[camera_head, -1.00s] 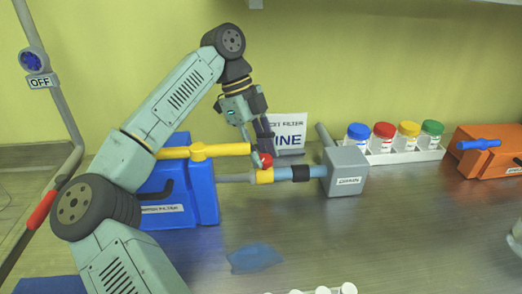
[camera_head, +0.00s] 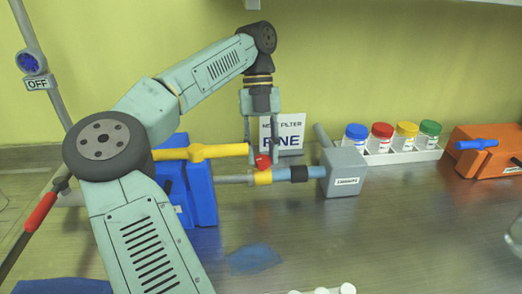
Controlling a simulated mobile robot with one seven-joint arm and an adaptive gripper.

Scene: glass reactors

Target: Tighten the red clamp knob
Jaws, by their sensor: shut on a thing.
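The red clamp knob (camera_head: 262,162) sits on top of a yellow collar (camera_head: 263,178) on the horizontal pipe. The pipe runs from the blue filter housing to a grey box. My gripper (camera_head: 262,154) points straight down at the knob from above, with a finger on either side. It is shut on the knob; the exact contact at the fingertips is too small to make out. Right of the collar are a light blue pipe piece (camera_head: 282,174) and a black band (camera_head: 299,173).
A yellow pipe handle (camera_head: 197,152) lies close left of my gripper, above the blue housing (camera_head: 201,193). The grey box (camera_head: 343,172) stands to the right. A sign (camera_head: 291,133) stands behind. A rack of colour-capped jars (camera_head: 403,157) is further right.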

